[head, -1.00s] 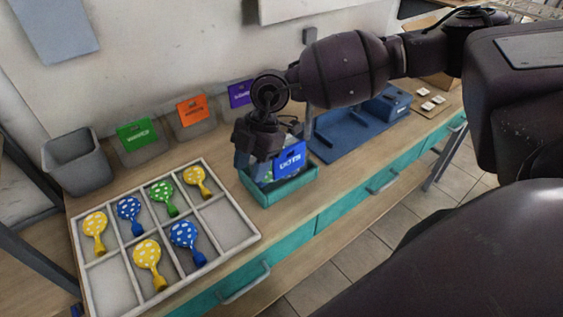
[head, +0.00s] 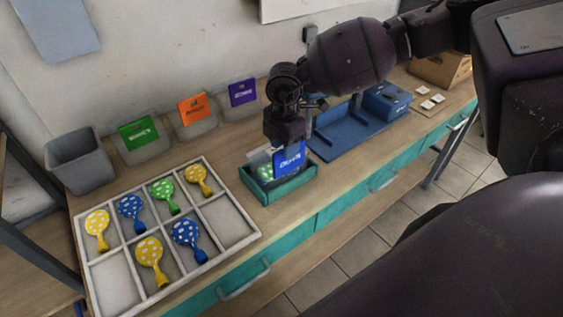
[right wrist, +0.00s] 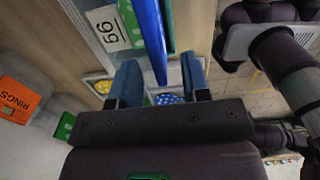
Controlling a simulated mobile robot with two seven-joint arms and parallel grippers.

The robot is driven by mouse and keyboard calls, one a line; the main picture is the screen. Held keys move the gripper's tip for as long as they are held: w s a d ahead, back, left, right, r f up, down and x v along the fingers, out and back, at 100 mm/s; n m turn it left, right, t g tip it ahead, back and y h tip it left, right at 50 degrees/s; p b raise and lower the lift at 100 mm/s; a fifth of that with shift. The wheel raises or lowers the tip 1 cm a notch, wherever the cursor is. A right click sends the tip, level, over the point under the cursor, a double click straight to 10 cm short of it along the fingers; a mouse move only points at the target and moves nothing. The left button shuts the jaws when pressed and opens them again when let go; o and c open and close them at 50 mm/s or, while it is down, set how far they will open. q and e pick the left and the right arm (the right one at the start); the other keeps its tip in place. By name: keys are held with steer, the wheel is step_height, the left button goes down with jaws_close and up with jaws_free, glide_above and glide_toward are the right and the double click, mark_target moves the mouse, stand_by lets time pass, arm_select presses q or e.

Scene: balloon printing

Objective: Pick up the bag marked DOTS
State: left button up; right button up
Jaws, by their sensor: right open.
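The bag marked DOTS (head: 291,157) has a blue card top and stands upright in a small teal tray (head: 288,188) at the front of the bench. Its lettering is blurred. My right gripper (head: 287,141) is open and points down directly over the card. In the right wrist view, the open jaws (right wrist: 160,75) are on either side of the line of the blue card (right wrist: 149,38), which shows edge-on just beyond the fingertips. I cannot tell whether they touch it. My left gripper is not in view.
A white divided tray (head: 250,236) with several dotted balloons lies left of the teal tray. Green (head: 138,133), orange (head: 194,109) and purple (head: 242,92) cards stand along the wall, beside a grey bin (head: 80,162). A blue fixture (head: 345,140) is close on the right.

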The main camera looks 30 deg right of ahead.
steer(key=shift+w+d+f, duration=0.1)
steer(key=shift+w+f, duration=0.05)
steer(key=shift+f, duration=2.05)
jaws_close()
